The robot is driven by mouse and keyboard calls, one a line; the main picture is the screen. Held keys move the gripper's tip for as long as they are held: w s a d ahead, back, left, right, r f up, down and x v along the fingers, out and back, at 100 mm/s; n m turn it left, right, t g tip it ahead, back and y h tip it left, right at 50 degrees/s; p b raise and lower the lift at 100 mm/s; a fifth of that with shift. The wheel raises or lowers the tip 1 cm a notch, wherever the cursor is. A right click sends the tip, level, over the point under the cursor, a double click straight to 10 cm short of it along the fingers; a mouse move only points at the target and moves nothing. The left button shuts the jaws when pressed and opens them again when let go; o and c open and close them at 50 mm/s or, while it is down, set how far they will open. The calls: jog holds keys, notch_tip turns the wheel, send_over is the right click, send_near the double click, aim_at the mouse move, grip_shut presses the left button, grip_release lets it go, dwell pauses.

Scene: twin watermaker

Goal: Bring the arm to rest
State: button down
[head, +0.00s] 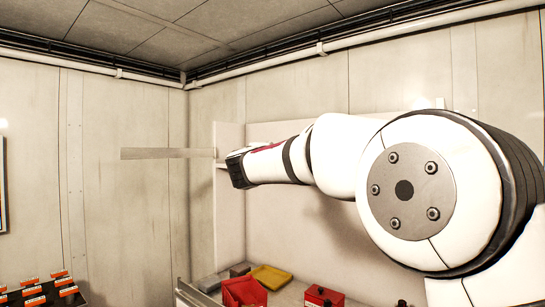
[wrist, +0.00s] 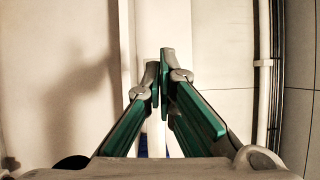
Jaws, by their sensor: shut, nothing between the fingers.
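My gripper (wrist: 159,75) shows in the wrist view with its two green and grey fingers drawn together at the tips and nothing between them. In the head view my white arm reaches from the right edge toward the middle of the picture, raised above the items below. The arm's far end there is dark, and I cannot make out the fingers in that view. In the wrist view, pale wall panels and a white upright lie behind the fingers.
Below the arm in the head view are a red bin (head: 244,291), a yellow tray (head: 271,277) and a red box (head: 324,297). Several orange-topped items (head: 48,288) stand at lower left. A pale flat bar (head: 166,153) juts left near the arm's end. Walls stand close behind.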

jog(key=shift+r, duration=0.1)
